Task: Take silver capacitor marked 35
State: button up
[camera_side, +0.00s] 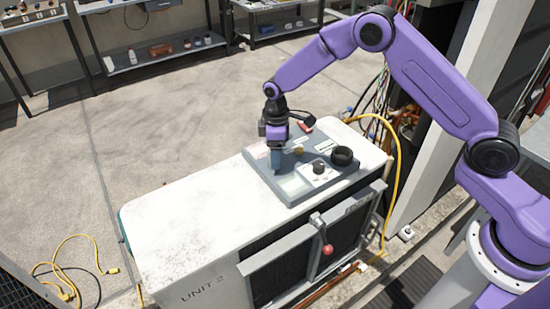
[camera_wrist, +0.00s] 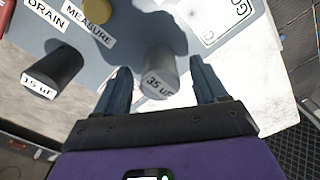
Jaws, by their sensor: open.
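The silver capacitor marked 35 µF (camera_wrist: 161,66) stands in the wrist view between the two fingers of my gripper (camera_wrist: 163,84), its label facing the camera. A gap shows on each side of it, so the fingers are open and not closed on it. In the side view my gripper (camera_side: 277,166) points down over the grey tray (camera_side: 326,181), and its fingers hide the capacitor there.
A yellow round piece (camera_wrist: 97,9) sits by the MEASURE label (camera_wrist: 88,26) and DRAIN label (camera_wrist: 47,14). The white condenser top (camera_side: 190,225) is clear at left.

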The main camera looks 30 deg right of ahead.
jog(key=c, duration=1.2)
jog(key=shift+o, duration=0.2)
